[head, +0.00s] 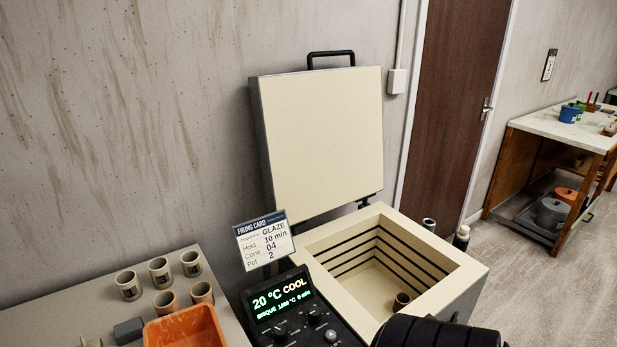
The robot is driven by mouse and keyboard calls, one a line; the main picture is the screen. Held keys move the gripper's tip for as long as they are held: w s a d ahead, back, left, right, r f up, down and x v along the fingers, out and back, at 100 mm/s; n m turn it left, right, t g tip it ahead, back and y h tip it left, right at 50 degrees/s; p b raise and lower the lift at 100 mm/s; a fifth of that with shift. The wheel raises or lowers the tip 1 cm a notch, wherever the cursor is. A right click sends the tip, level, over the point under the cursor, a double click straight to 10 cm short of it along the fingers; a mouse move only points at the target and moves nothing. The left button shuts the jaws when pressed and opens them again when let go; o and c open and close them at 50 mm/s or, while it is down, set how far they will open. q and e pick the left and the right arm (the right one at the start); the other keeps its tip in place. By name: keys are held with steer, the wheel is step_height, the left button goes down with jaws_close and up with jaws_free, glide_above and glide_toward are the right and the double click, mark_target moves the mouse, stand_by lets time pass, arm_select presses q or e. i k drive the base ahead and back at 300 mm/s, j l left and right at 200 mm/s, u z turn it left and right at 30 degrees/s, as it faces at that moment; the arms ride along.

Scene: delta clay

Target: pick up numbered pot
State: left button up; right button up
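Several small pots stand on the grey table at the lower left. Grey-beige ones with dark marks on their sides are a left pot (129,286), a middle pot (160,272) and a right pot (191,264). Two browner pots, one (165,303) and another (202,292), stand in front of them. The marks are too small to read as numbers. A brown pot (401,301) sits inside the open kiln (455,283), near its front wall. The firing card (264,239) reads Glaze, 10 min, cone 04, pot 2.
The kiln lid (325,138) stands raised. The control panel (287,308) reads 20 °C COOL. An orange tray (186,328) and a dark block (128,331) are near the pots. A workbench (550,124) stands far right; open floor lies before it.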

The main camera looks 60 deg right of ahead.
mark_target(402, 299)
steer(key=z, duration=2.6)
steer(key=i+l+z, duration=0.15)
steer(key=l+z, duration=0.15)
steer(key=z, duration=0.15)
steer(key=i+l+z, duration=0.25)
steer(key=z, duration=0.2)
steer(key=i+l+z, duration=0.15)
steer(key=z, duration=0.25)
steer(key=i+l+z, duration=0.1)
steer(key=i+z, duration=0.15)
steer(key=i, duration=0.55)
steer(key=i+u, duration=0.25)
steer(key=i, duration=0.55)
steer(key=i+l+u, duration=0.1)
steer(key=i+u, duration=0.2)
steer(key=i, duration=0.5)
steer(key=i+j+u, duration=0.15)
steer(key=i+u, duration=0.6)
steer(key=u, duration=0.15)
steer(key=i+l+u, duration=0.1)
steer(key=i+u, duration=0.3)
steer(key=i+l+u, duration=0.2)
steer(key=u, duration=0.25)
steer(key=i+l, duration=0.05)
steer(key=i, duration=0.05)
